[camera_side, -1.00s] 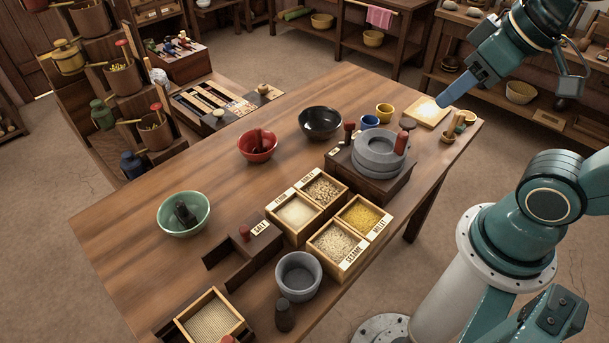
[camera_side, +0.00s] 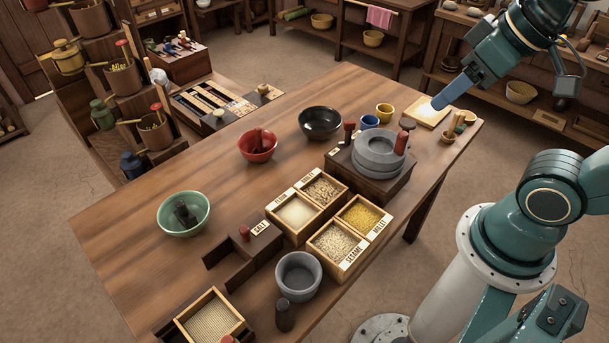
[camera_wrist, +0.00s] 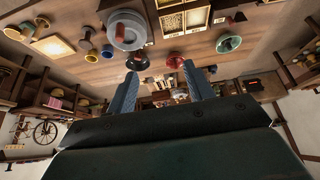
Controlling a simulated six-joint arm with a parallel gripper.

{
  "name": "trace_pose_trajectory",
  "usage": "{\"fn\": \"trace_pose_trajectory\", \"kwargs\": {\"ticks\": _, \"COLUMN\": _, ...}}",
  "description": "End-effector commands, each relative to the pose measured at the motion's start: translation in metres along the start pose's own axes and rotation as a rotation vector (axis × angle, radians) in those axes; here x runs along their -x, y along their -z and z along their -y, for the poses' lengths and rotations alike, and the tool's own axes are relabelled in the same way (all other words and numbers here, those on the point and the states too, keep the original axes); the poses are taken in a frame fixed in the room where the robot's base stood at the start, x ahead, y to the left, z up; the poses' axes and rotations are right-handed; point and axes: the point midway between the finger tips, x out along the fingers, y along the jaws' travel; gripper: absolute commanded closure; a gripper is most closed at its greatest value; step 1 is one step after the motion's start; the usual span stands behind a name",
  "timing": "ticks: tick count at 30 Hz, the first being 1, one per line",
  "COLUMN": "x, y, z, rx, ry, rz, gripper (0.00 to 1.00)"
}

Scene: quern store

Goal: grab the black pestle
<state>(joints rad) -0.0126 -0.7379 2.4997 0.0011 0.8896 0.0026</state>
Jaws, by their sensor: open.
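A dark, nearly black pestle (camera_side: 182,212) leans inside a green bowl (camera_side: 166,226) at the left of the table. Another dark pestle-shaped piece (camera_side: 285,316) stands upright beside a grey mortar (camera_side: 299,276) near the front edge. I cannot tell for certain which is the black pestle. My gripper (camera_side: 438,103) is open and empty, high at the far right end of the table and well away from both. In the wrist view, its two blue fingers (camera_wrist: 162,86) are spread apart. The green bowl (camera_wrist: 228,43) also shows there, at upper right.
A red bowl (camera_side: 257,148) with a pestle and a black bowl (camera_side: 320,123) stand along the back. A grey stone quern (camera_side: 378,160) on a wooden block and grain boxes (camera_side: 291,240) fill the middle right. Bare tabletop lies around the green bowl.

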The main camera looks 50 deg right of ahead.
Motion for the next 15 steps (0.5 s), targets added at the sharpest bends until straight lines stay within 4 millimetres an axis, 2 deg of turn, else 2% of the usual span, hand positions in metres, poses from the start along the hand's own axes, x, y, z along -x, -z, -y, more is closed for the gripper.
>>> {"fn": "trace_pose_trajectory", "kwargs": {"ticks": 8, "x": -0.024, "y": 0.018, "z": 0.023, "rx": 0.075, "ry": 0.047, "rz": 0.019, "gripper": 0.48}}
{"fn": "trace_pose_trajectory", "kwargs": {"ticks": 15, "x": -0.061, "y": 0.034, "z": 0.067, "rx": 0.187, "ry": 0.111, "rz": 0.039, "gripper": 0.48}}
